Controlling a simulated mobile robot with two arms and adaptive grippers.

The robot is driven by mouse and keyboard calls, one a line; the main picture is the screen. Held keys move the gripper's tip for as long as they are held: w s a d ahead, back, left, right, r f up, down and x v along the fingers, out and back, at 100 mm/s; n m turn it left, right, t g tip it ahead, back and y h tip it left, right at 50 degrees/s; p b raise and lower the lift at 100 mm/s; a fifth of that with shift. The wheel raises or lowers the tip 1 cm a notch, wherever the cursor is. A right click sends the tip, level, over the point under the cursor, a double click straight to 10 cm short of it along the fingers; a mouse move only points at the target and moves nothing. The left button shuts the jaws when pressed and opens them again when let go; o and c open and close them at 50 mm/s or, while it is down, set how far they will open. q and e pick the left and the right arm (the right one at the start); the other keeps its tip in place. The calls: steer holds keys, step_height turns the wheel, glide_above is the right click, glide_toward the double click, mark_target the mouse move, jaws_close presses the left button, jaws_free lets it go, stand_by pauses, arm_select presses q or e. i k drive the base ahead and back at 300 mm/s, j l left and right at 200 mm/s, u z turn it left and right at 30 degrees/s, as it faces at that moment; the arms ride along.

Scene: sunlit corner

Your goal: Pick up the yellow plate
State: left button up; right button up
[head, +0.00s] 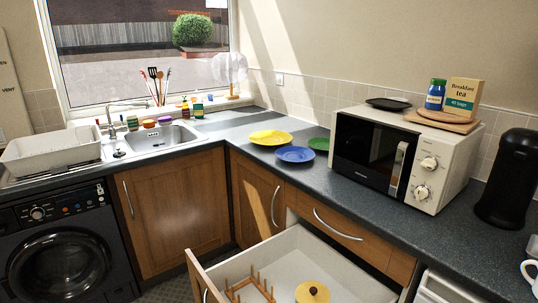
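The yellow plate (270,138) lies flat on the dark countertop in the corner, between the sink and the microwave. A blue plate (295,154) lies just in front of it and to the right, close to its edge. A green plate (319,144) lies further right, beside the microwave. The three plates lie apart from any gripper. Neither of my grippers shows in the head view.
An open drawer (335,276) juts out below the counter, with a wooden rack (250,288) and a round yellow lid-like object (312,292) inside. The microwave (400,155) stands right of the plates. The sink (160,137) is left. Counter (222,126) left of the plates is clear.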

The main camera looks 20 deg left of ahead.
mark_target(270, 138)
steer(key=z, duration=0.25)
steer(key=i+j+z, duration=0.25)
steer(key=j+z, duration=0.25)
steer(key=j, duration=0.25)
steer(key=i+j+z, duration=0.2)
steer(key=j, duration=0.2)
steer(key=k, duration=0.05)
